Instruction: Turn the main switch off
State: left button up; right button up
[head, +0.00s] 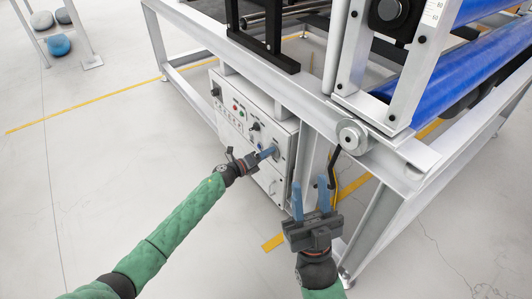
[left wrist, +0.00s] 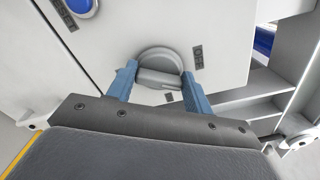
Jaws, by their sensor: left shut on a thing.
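The main switch is a round grey rotary knob (left wrist: 160,60) with a raised handle bar, on the white control box (head: 262,108). In the left wrist view the bar lies nearly level, and an OFF label (left wrist: 198,57) is to the right of the knob. My left gripper (head: 270,152) is at the right side of the panel, with its blue fingers on either side of the handle bar, shut on it. The fingers hide the bar's ends in part. My right gripper (head: 310,196) is open and empty, fingers pointing up, in front of the metal frame.
A blue button (left wrist: 82,6) is at the upper left of the wrist view. The panel also has several small buttons and knobs. The grey machine frame (head: 310,92) with blue rollers (head: 445,75) stands right of and above the box. The floor at left is open.

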jog(key=w+a+f+g+h+p, duration=0.1)
jog(key=w+f+g, duration=0.25)
jog(key=f, duration=0.55)
jog(key=w+a+f+g+h+p, duration=0.15)
jog(key=f+g, duration=0.25)
jog(key=f, duration=0.6)
jog(key=w+a+f+g+h, duration=0.1)
jog(key=w+f+g, duration=0.25)
jog(key=f, duration=0.55)
pick_arm(q)
jog(key=n+p, duration=0.1)
jog(key=n, duration=0.2)
jog(key=n+p, duration=0.1)
jog(key=n, duration=0.2)
jog(key=shift+a+f+p, duration=0.15)
jog(key=shift+p, duration=0.15)
pick_arm(e)
jog(key=s+f+g+h, duration=0.1)
jog(key=s+f+g, duration=0.4)
jog(key=f, duration=0.8)
jog(key=s+d+f+m+g+h, duration=0.1)
jog(key=s+f+g, duration=0.4)
jog(key=f, duration=0.8)
jog(key=s, duration=0.3)
jog(key=shift+s+f, duration=0.4)
pick_arm(q)
jog(key=o, duration=1)
pick_arm(e)
jog(key=shift+w, duration=0.1)
